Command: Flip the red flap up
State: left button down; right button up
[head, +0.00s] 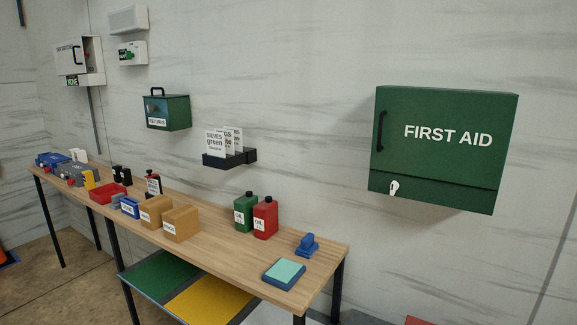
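No part in view can be clearly told as the red flap. A small red piece (425,321) is cut off by the bottom edge, below the first aid cabinet, and I cannot tell what it is. Another red patch (3,252) shows at the far left edge, also cut off. A red open bin (108,193) sits on the wooden bench. Neither of my grippers is in view.
The wooden bench (225,235) runs along the wall with bottles, boxes and bins. A green FIRST AID cabinet (440,110) and a green box (168,112) hang on the wall. Green (160,275) and yellow (212,300) panels lie under the bench.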

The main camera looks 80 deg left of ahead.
aim_at(150, 175)
jog(key=u, duration=3.65)
jog(key=i+j+z, duration=0.35)
jog(key=i, duration=0.35)
jog(key=i+j+z, duration=0.4)
jog(key=i+j, duration=0.25)
jog(key=i+j+z, duration=0.35)
jog(key=i+j, duration=0.2)
jog(key=j, duration=0.4)
